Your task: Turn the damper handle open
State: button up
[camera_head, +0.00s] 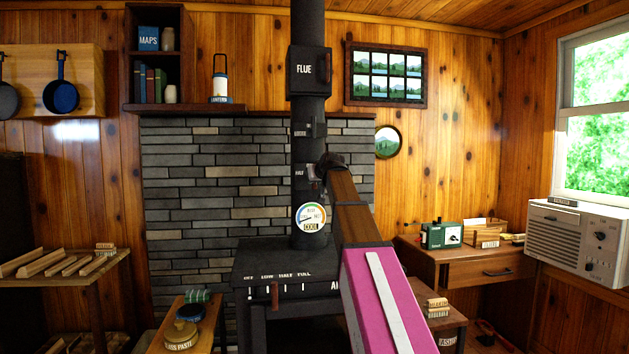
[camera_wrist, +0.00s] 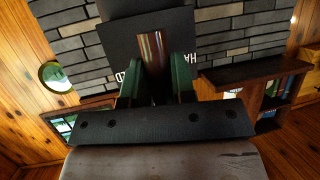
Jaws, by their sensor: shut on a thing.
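The black stovepipe (camera_head: 308,215) rises up the middle of the head view, with small labels on it, one seeming to read HALF. My gripper is at the pipe near that label, mostly hidden behind my own arm in the head view. In the wrist view my gripper (camera_wrist: 155,84) has its two green fingers closed on the copper-brown damper handle (camera_wrist: 152,50). A dark plate (camera_wrist: 120,42) with partly hidden white lettering is behind the handle. How far the handle is turned cannot be told.
A round gauge (camera_head: 310,218) reading COOL is on the pipe below my gripper. The black stove (camera_head: 275,262) with a red-brown slider (camera_head: 275,294) stands below. A FLUE box (camera_head: 310,70) is above. A wooden desk (camera_head: 440,256) is at the right.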

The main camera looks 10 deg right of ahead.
jog(key=shift+f, duration=0.1)
jog(key=o, duration=0.9)
jog(key=v, duration=1.1)
